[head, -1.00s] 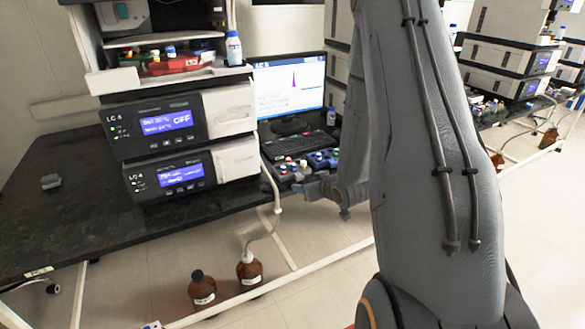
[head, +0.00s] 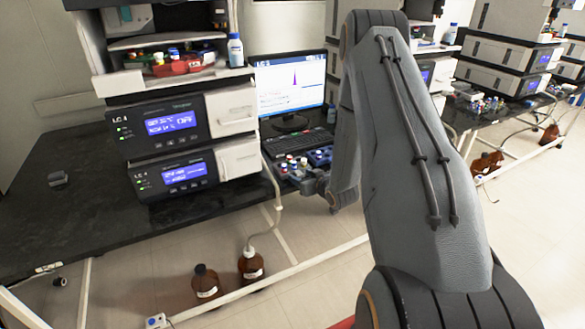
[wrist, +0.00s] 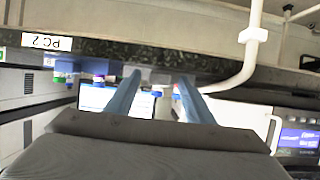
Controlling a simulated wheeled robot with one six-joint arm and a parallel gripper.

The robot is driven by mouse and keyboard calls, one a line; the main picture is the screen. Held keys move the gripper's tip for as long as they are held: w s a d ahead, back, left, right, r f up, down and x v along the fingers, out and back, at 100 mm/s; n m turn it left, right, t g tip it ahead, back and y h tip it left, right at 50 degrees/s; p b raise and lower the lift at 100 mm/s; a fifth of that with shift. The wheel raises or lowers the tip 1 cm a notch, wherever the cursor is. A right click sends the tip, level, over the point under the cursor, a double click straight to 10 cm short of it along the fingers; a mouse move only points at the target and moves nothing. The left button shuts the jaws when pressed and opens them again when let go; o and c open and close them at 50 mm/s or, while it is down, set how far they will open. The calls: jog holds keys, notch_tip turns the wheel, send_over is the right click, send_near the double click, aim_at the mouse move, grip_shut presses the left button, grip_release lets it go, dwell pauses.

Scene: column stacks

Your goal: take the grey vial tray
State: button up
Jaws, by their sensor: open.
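A small grey-looking vial tray (head: 284,171) with coloured caps sits at the bench's front edge, beside the keyboard. Its colour is hard to be sure of at this size, and my gripper partly hides its right side. A blue vial tray (head: 321,156) stands just behind and to the right. My gripper (head: 309,184) is at the bench edge, right in front of the trays, open and apparently empty. In the wrist view its two fingers (wrist: 160,80) stand apart.
The black bench (head: 100,205) carries stacked LC units (head: 185,150) to the left. A monitor (head: 290,85) and keyboard (head: 298,141) stand behind the trays. A red vial tray (head: 182,66) sits high on the stack. Brown bottles (head: 206,281) stand on the floor below. A white tube hangs at the bench edge.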

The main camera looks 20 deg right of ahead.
jog(key=shift+w, duration=0.1)
jog(key=c, duration=1.1)
jog(key=shift+c, duration=0.2)
jog(key=shift+r, duration=0.15)
